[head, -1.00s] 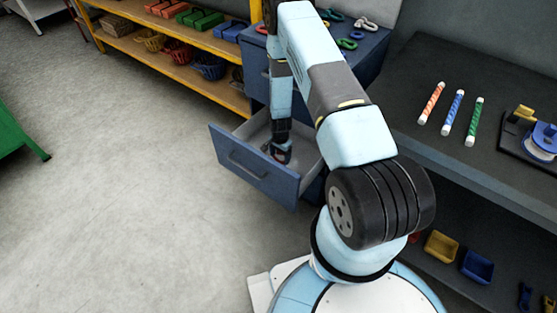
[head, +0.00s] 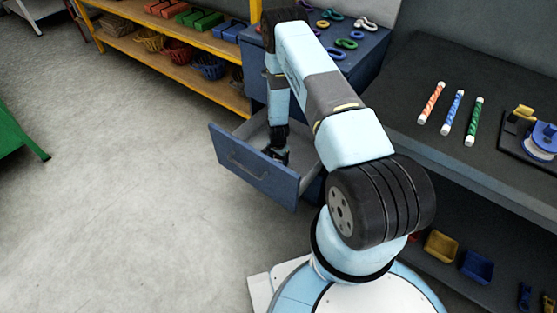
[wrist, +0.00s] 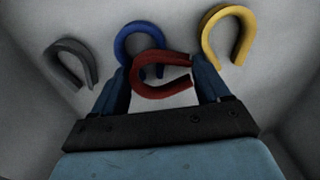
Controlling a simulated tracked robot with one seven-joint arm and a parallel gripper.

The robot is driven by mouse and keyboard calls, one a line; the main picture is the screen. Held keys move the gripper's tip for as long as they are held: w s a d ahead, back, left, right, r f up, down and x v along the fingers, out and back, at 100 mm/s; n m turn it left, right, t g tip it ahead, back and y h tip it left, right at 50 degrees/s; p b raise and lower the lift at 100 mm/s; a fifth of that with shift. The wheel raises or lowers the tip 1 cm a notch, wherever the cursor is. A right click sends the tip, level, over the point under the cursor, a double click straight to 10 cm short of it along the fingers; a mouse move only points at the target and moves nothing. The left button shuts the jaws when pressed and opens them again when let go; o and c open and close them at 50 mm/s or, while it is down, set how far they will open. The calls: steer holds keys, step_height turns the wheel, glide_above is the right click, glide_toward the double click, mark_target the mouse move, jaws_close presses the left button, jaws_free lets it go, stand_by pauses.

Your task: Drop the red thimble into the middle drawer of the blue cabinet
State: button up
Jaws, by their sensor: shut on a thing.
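My gripper (wrist: 160,88) is shut on the red thimble (wrist: 158,84), an open horseshoe-shaped loop held between the two blue fingers in the wrist view. In the head view my gripper (head: 279,154) is inside the open drawer (head: 252,168) of the blue cabinet (head: 352,72), below the rim of its front. The red thimble is hidden there. In the wrist view a grey thimble (wrist: 73,62), a blue thimble (wrist: 135,38) and a yellow thimble (wrist: 234,32) lie on the drawer floor. The red one overlaps the blue one in the picture; I cannot tell whether they touch.
The drawer's walls stand close around my gripper. More loops, including a green one (head: 346,44), lie on the cabinet top. A dark bench (head: 500,85) with coloured rods stands at right, and a yellow shelf (head: 170,58) at the back.

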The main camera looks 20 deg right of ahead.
steer(key=o, duration=1.1)
steer(key=shift+c, duration=0.2)
steer(key=shift+r, duration=0.1)
step_height(320, 180, up, 12)
